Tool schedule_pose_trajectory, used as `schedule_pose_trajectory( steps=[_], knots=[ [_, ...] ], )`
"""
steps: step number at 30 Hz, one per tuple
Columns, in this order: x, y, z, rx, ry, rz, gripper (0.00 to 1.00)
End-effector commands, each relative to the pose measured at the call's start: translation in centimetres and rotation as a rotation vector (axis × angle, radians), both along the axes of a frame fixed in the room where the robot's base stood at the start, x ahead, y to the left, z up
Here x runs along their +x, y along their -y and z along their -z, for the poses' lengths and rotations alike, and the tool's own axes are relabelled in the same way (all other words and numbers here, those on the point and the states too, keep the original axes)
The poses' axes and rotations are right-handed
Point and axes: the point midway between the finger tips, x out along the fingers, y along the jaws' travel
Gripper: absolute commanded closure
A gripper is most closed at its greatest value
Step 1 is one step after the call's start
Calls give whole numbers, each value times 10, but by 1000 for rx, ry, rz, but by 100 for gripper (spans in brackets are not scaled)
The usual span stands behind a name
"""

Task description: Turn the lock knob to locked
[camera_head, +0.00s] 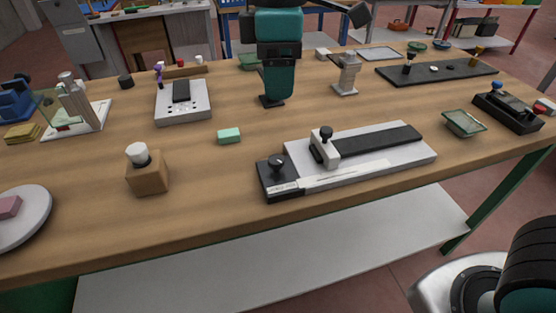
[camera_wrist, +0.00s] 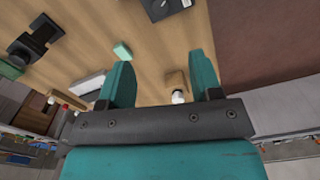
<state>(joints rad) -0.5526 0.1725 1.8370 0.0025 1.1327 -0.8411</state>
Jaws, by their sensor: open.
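A pale slide fixture (camera_head: 365,161) lies on the bench, right of centre in the head view. A round black knob (camera_head: 277,162) sits on the dark block at its left end. A second black knob (camera_head: 326,133) tops the white carriage on the fixture. No label is legible, so I cannot read a locked mark. My gripper (camera_head: 273,100) points down behind the fixture's left end in the head view, apart from both knobs. Its two teal fingers are spread with nothing between them in the wrist view (camera_wrist: 160,64).
A green block (camera_head: 229,136) lies left of the fixture. A wooden block with a white top (camera_head: 147,172) stands nearer the front edge. A white device with a black pad (camera_head: 183,104) and a small pale stand (camera_head: 346,76) are farther back.

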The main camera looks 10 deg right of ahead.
Motion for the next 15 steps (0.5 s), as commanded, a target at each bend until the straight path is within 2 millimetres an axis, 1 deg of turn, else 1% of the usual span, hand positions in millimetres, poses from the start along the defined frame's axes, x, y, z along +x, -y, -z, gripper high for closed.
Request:
schedule_pose_trajectory(
  steps=[15],
  knots=[
    [-1, 1, 115, -2, -4, 2, 42]
  ],
)
